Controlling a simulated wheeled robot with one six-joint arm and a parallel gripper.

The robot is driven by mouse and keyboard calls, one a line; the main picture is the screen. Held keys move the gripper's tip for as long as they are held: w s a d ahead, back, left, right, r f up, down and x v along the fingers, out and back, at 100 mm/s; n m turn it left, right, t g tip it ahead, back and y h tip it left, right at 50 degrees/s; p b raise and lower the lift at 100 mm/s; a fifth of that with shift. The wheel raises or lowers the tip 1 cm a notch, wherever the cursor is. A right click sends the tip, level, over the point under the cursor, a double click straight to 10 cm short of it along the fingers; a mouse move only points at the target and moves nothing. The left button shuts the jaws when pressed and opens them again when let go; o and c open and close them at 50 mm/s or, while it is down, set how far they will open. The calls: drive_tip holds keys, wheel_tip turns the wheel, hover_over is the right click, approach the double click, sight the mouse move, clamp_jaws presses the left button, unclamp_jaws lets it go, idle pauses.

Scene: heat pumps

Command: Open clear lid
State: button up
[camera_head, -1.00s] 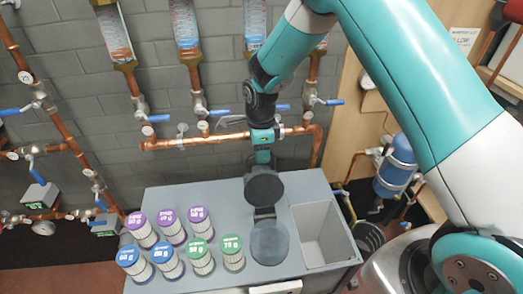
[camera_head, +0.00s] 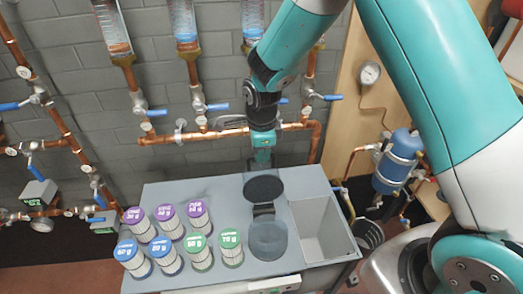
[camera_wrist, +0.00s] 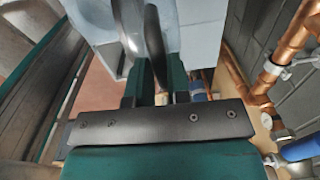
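The clear lid (camera_head: 263,188) shows as a dark, smoky round disc. It stands swung back from a translucent round container (camera_head: 268,241), joined by a dark hinge bracket (camera_head: 264,212), so the container's top looks uncovered. Both are on the grey bench. My gripper (camera_head: 262,161) points down just behind the disc's far edge, with a small gap between them in the head view. In the wrist view my gripper's fingers (camera_wrist: 153,82) stand apart, and I see nothing clearly held between them.
Several filter cartridges with purple, blue and green caps (camera_head: 198,212) stand at the bench's left. An open bin (camera_head: 324,230) is sunk into the right side. Copper pipes with blue-handled valves (camera_head: 200,107) run along the wall close behind my gripper.

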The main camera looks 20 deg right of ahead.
drive_tip(key=o, duration=0.4)
drive_tip(key=shift+c, duration=0.2)
wheel_tip(320, 180, up, 17)
drive_tip(key=b, duration=0.3)
drive_tip(key=shift+s+r, duration=0.2)
drive_tip(key=shift+s, duration=0.05)
drive_tip(key=s+a+n+y, duration=0.1)
drive_tip(key=s+n+y, duration=0.1)
drive_tip(key=s+n, duration=1)
drive_tip(key=s+a+f+n+y+b, duration=0.1)
drive_tip(key=s+a+n+y, duration=0.1)
drive_tip(key=s+n, duration=1.1)
drive_tip(key=shift+a+n, duration=0.3)
drive_tip(key=shift+n, duration=0.9)
